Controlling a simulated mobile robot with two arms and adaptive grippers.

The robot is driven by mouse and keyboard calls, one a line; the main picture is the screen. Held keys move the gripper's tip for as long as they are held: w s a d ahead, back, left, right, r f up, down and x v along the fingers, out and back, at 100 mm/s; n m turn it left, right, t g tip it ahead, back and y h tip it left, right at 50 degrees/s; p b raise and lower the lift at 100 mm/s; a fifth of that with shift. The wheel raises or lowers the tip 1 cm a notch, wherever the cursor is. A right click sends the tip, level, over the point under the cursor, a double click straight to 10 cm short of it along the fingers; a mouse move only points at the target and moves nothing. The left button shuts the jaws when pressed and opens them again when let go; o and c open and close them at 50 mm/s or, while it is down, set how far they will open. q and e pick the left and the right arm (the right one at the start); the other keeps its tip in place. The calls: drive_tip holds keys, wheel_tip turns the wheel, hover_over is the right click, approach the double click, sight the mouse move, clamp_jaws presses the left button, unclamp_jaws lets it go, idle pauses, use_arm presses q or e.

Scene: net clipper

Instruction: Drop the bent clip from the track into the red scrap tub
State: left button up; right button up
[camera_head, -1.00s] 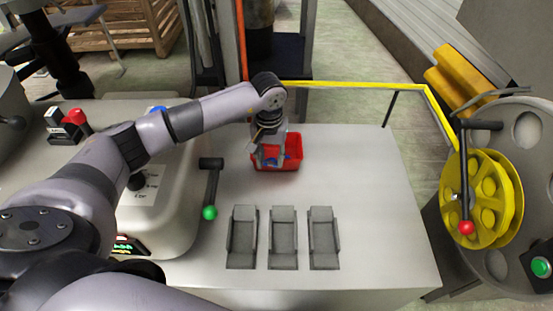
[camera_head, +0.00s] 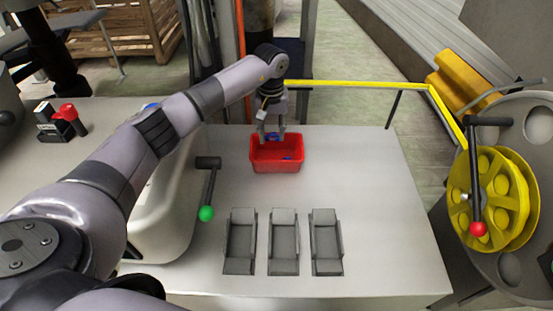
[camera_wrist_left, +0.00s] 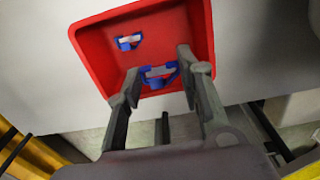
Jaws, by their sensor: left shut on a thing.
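The red scrap tub (camera_head: 262,166) stands on the pale bench near its back edge. It fills the upper middle of the left wrist view (camera_wrist_left: 90,50). My left gripper (camera_head: 271,135) is above the tub's back part, shut on a blue clip (camera_wrist_left: 158,75) that also shows between the fingers in the head view (camera_head: 273,136). Whether this clip is bent is too small to tell. A second blue clip (camera_wrist_left: 128,42) lies in the tub; it shows in the head view too (camera_head: 288,157). My right gripper is out of view.
Three grey cradles (camera_head: 283,243) sit in a row on the front of the bench. A lever with a green knob (camera_head: 206,213) stands left of them. A yellow wheel (camera_head: 490,195) with a red-knobbed crank is at the right. The bench between tub and cradles is clear.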

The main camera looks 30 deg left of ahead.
use_arm(q)
drive_tip(key=shift+f, duration=0.85)
drive_tip(key=o, duration=0.8)
drive_tip(key=shift+o, duration=0.2)
drive_tip(key=shift+r, duration=0.1)
wheel_tip(320, 180, up, 12)
